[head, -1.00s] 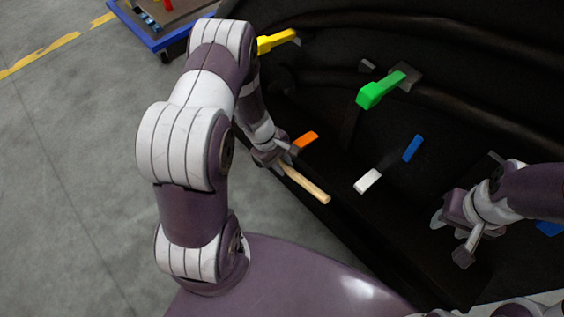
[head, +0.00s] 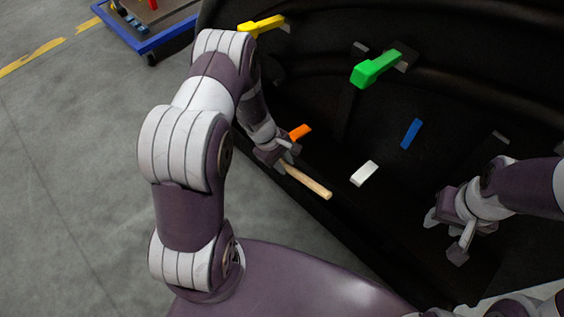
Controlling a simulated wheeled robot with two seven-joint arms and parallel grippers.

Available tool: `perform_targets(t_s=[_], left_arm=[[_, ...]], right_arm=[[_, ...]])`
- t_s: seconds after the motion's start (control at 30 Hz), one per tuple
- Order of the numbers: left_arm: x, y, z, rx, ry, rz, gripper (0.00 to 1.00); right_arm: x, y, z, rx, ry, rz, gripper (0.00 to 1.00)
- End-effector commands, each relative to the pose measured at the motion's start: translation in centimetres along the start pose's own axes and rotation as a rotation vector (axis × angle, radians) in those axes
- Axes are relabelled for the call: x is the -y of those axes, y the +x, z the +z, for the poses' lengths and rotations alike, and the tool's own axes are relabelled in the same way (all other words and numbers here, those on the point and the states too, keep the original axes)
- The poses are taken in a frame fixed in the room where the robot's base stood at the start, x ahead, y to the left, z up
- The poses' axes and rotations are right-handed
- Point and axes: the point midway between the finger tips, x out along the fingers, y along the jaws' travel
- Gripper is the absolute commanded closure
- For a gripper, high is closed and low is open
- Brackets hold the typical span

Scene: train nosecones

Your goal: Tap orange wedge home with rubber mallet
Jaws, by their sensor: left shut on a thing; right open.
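The orange wedge (head: 300,132) shows in the head view on the dark nosecone, just above and right of my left gripper, which partly covers it. My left gripper (head: 284,158) is shut on a mallet, whose pale wooden handle (head: 308,183) points down and to the right. The mallet's head is not clearly visible. I cannot tell whether the gripper or mallet touches the wedge. My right gripper (head: 447,238) is open and empty over the dark surface at the right.
The nosecone (head: 440,120) also carries a yellow piece (head: 261,26), a green piece (head: 376,69), a blue piece (head: 411,134) and a white piece (head: 364,173). A blue-edged cart (head: 165,37) stands on the floor at the upper left. Grey floor lies open at the left.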

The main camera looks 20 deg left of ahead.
Motion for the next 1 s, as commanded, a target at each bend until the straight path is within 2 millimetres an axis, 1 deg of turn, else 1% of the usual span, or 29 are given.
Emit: perform_targets(t_s=[0.3,0.5,0.63,0.9,1.0], left_arm=[[-0.2,-0.1,0.0,-0.001,0.001,0.001,1.00],[-2.2,0.2,0.0,0.000,0.003,0.002,1.00],[-2.9,0.4,0.0,0.000,0.002,0.001,1.00],[-3.0,0.5,0.0,0.000,0.001,0.001,1.00],[-2.6,0.5,0.0,0.000,-0.001,0.001,1.00]], right_arm=[[0.0,0.0,0.0,0.000,0.000,0.000,0.57],[0.0,-0.4,0.0,0.000,0.000,0.000,0.57],[0.0,-0.5,-0.1,0.000,0.000,0.000,0.57],[0.0,-0.4,0.0,0.000,0.000,0.000,0.57],[0.0,-0.2,0.0,0.000,0.000,0.000,0.57]])
